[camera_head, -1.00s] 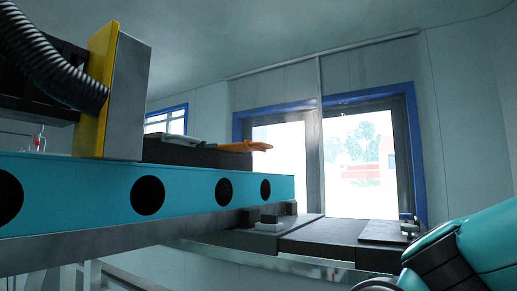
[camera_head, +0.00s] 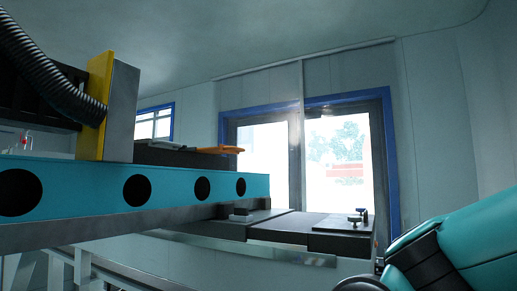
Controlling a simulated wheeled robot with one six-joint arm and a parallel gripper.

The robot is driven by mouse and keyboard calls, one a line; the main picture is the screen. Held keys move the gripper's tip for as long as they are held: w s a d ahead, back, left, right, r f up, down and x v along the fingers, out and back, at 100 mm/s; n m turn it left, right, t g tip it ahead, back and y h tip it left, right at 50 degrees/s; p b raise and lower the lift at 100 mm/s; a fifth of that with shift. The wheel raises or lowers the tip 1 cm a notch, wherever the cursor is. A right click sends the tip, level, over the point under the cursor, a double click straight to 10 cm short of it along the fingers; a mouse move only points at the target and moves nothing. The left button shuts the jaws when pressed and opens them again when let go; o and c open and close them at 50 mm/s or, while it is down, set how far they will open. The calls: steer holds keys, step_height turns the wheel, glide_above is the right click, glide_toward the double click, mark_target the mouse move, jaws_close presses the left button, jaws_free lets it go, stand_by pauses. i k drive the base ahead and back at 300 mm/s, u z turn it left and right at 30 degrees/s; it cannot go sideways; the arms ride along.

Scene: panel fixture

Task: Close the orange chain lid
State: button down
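An orange piece (camera_head: 219,150), which may be the chain lid, shows small at the right end of a dark block on top of the teal beam (camera_head: 85,183). It lies roughly flat and sticks out a little past the block. I cannot tell whether it is a hinged lid or whether it is open. My gripper is out of view. Only a teal and black part of my arm shows at the lower right, well apart from the orange piece.
A yellow and grey upright panel (camera_head: 120,110) with a black corrugated hose (camera_head: 52,68) stands on the beam at left. A dark platform (camera_head: 275,230) with small fittings lies beyond the beam's right end. Blue-framed glass doors (camera_head: 340,165) are behind.

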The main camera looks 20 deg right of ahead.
mark_target(221, 150)
steer(key=u, duration=0.05)
steer(key=k, duration=0.7)
steer(key=z, duration=0.85)
steer(key=i, duration=1.2)
steer(key=u, duration=0.5)
